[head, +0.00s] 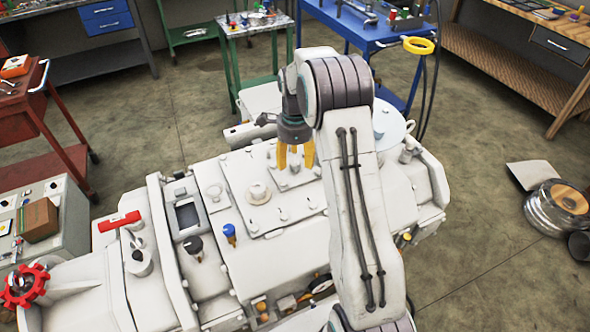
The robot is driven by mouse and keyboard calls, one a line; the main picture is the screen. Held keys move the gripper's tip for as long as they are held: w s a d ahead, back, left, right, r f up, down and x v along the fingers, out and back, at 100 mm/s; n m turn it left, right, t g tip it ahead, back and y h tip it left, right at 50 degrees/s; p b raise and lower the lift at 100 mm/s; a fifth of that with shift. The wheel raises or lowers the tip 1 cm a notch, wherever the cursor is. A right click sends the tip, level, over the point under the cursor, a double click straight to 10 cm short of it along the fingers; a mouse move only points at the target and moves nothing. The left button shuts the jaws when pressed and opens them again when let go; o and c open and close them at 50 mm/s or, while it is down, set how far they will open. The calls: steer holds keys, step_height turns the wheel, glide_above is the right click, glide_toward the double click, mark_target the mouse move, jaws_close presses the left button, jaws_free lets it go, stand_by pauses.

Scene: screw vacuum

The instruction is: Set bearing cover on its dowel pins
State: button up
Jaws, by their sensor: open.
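My gripper (296,163) points down over the top deck of a large white machine (205,270). Its yellow fingers are apart, and I see nothing held between them. Below and just behind the fingertips is a pale raised plate (290,183) with small upright posts; contact with the fingers is hard to judge. To its left is a flat plate with a round knob (257,192). A pale round disc (390,120) shows partly behind my arm. I cannot tell for sure which part is the bearing cover. The dowel pins are too small to make out for certain.
A blue cart (365,30) and a green-legged table (255,25) stand behind. Metal rings (556,210) lie on the floor at right.

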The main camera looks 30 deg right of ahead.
steer(key=shift+f, duration=1.15)
steer(key=shift+c, duration=0.2)
steer(key=shift+r, duration=0.1)
jaws_close()
